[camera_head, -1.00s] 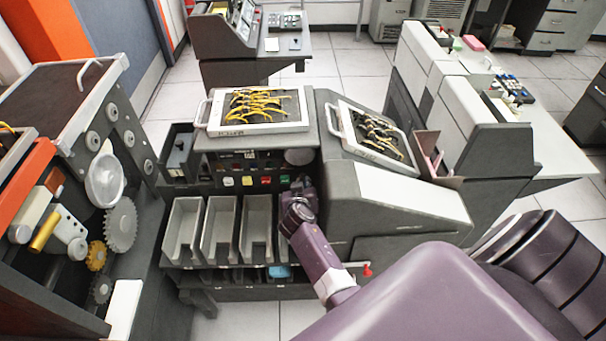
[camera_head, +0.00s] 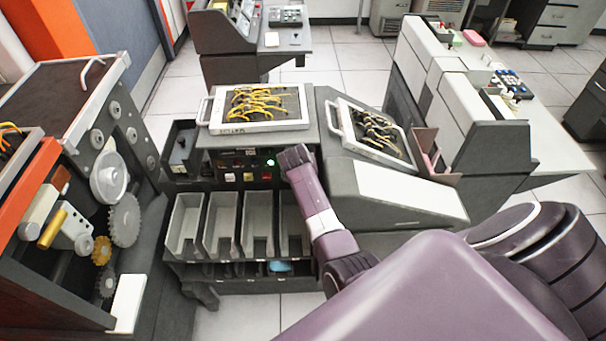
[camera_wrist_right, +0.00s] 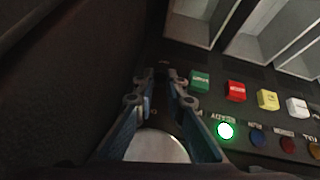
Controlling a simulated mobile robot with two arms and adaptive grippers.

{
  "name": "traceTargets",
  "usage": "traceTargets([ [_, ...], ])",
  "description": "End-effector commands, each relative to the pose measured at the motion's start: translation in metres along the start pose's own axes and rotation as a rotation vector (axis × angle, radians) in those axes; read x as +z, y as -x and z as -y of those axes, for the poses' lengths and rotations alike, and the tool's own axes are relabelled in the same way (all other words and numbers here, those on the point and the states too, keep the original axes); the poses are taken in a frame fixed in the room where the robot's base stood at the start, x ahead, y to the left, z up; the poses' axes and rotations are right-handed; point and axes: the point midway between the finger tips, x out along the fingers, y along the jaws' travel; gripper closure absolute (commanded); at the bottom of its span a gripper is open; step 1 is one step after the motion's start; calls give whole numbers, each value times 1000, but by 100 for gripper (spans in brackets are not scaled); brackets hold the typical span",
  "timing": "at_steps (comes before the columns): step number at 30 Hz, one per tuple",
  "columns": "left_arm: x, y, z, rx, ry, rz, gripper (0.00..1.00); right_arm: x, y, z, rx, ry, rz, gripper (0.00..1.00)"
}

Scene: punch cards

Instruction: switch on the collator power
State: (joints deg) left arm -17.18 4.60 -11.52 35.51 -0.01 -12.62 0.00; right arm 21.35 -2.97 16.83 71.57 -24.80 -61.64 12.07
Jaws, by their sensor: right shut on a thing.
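The collator (camera_head: 345,195) stands in the middle of the head view. Its front panel carries a row of buttons and lamps. The right wrist view shows the panel upside down, with green (camera_wrist_right: 199,81), red (camera_wrist_right: 236,91), yellow (camera_wrist_right: 268,99) and white (camera_wrist_right: 297,107) buttons. A green lamp (camera_wrist_right: 225,131) glows there; it also glows in the head view (camera_head: 271,162). My right gripper (camera_wrist_right: 163,76) has its fingertips close together at the panel, shut on a small switch that they hide. A pale round disc lies below the fingers. My left gripper is out of view.
Card pockets (camera_head: 221,225) line the collator's front below the panel. Wired plugboards (camera_head: 258,124) lie on top. A grey machine with gears (camera_head: 124,218) stands at the left. A white cabinet (camera_head: 449,85) stands at the right.

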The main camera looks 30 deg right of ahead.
Motion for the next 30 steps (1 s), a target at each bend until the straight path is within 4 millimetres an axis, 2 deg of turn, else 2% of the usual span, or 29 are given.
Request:
traceTargets([
  [8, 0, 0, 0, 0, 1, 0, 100, -1, 0, 0, -1, -1, -2, 100],
  [9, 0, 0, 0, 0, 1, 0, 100, -1, 0, 0, -1, -1, -2, 87],
  [13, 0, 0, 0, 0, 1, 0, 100, -1, 0, 0, -1, -1, -2, 74],
  [23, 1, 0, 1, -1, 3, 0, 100, 0, 2, 0, 0, -1, -1, 74],
  [26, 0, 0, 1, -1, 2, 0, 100, -1, 9, 0, 0, -1, -3, 74],
  [30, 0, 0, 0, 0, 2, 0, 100, -1, 29, 1, -1, -3, -4, 74],
])
